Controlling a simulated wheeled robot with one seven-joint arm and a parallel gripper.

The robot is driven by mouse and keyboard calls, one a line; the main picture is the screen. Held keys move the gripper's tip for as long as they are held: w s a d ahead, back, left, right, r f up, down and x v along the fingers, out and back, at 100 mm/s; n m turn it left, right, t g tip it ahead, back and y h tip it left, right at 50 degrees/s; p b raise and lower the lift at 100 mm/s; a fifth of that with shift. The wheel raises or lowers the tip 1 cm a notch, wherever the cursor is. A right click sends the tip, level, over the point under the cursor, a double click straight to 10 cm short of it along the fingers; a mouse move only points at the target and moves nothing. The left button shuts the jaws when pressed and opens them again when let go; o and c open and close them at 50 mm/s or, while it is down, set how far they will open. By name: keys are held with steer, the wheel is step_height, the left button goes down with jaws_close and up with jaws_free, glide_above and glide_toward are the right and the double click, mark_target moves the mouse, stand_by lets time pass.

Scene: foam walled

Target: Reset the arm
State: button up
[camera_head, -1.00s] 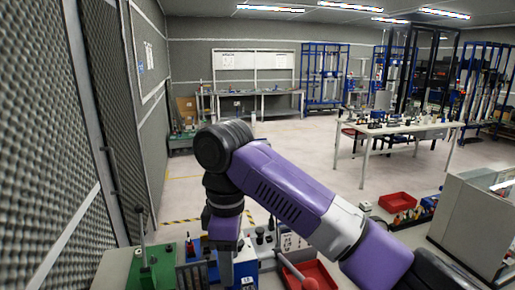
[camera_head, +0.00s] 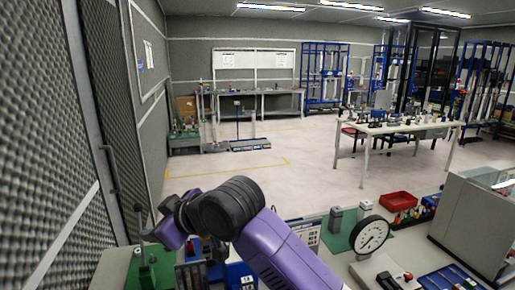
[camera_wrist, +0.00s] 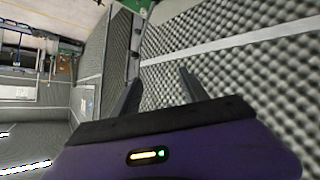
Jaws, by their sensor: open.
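My purple and black arm is folded low in the head view, its bent joint above the near bench. My gripper itself is hard to make out there. In the wrist view my gripper (camera_wrist: 160,92) shows two dark fingers spread apart with nothing between them. Beyond the fingers is the grey foam wall (camera_wrist: 240,65). The wrist view is turned, with the room lying on its side at the left.
The foam wall (camera_head: 60,130) stands close on the left. The near bench holds a round dial gauge (camera_head: 371,235), a green plate (camera_head: 340,235) and a blue box (camera_head: 240,272). A red bin (camera_head: 398,201) and grey cabinet (camera_head: 470,220) are right. The floor (camera_head: 290,165) behind is clear.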

steer(key=s+d+f+m+t+h+b, duration=0.1)
steer(key=s+d+f+m+t+h, duration=0.1)
steer(key=s+d+f+m+t, duration=0.5)
steer(key=s+d+f+m+t+h+b, duration=0.1)
steer(key=s+d+f+m+t, duration=0.2)
steer(key=d, duration=0.8)
steer(key=s+d+f+m+t+h+b, duration=0.1)
steer(key=s+d+f+m+t+h, duration=0.15)
steer(key=s+d+m, duration=0.4)
steer(key=s+d+f+g+h+b, duration=0.1)
steer(key=s+d+f, duration=0.3)
steer(key=s, duration=0.5)
steer(key=s+d+f+n+g+h+b, duration=0.1)
steer(key=s+d+f+g+h, duration=0.1)
steer(key=s+d+f, duration=0.2)
steer(key=s+d+f+g+h+b, duration=0.1)
steer(key=s+d+f, duration=0.3)
steer(key=s+d, duration=0.4)
steer(key=s, duration=0.7)
steer(key=shift+s+d+n, duration=0.2)
steer(key=shift+s+n, duration=0.15)
steer(key=shift+s, duration=0.05)
